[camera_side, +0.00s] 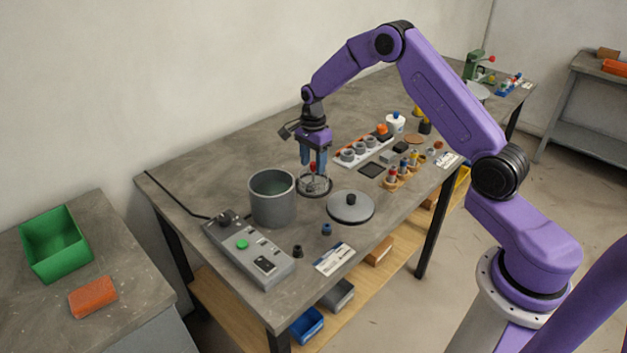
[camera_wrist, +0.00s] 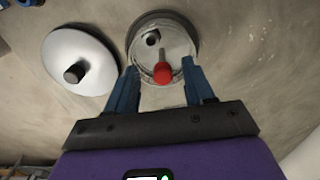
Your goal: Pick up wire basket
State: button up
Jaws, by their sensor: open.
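The wire basket (camera_side: 315,184) stands on the grey workbench, between the grey pot and the round lid. It has a thin upright stem with a red knob (camera_side: 312,167) on top. In the wrist view the basket (camera_wrist: 146,47) shows as a round rim with a small dark part inside, and the red knob (camera_wrist: 162,73) lies between my finger tips. My gripper (camera_side: 313,170) points down over the basket, its blue fingers apart on either side of the knob. In the wrist view the gripper (camera_wrist: 163,80) is open, with a gap between each finger and the knob.
The grey pot (camera_side: 272,200) stands left of the basket. The round lid (camera_side: 350,207) with a black knob lies to the right. A control box (camera_side: 247,252) is in front. A white rack (camera_side: 360,151) with grey cups stands behind, near several small parts.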

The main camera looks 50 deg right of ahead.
aim_at(314, 170)
jog(key=shift+w+d+f, duration=0.1)
jog(key=shift+f, duration=1.25)
jog(key=shift+d+f, duration=0.1)
jog(key=shift+f, duration=1.2)
grip_shut()
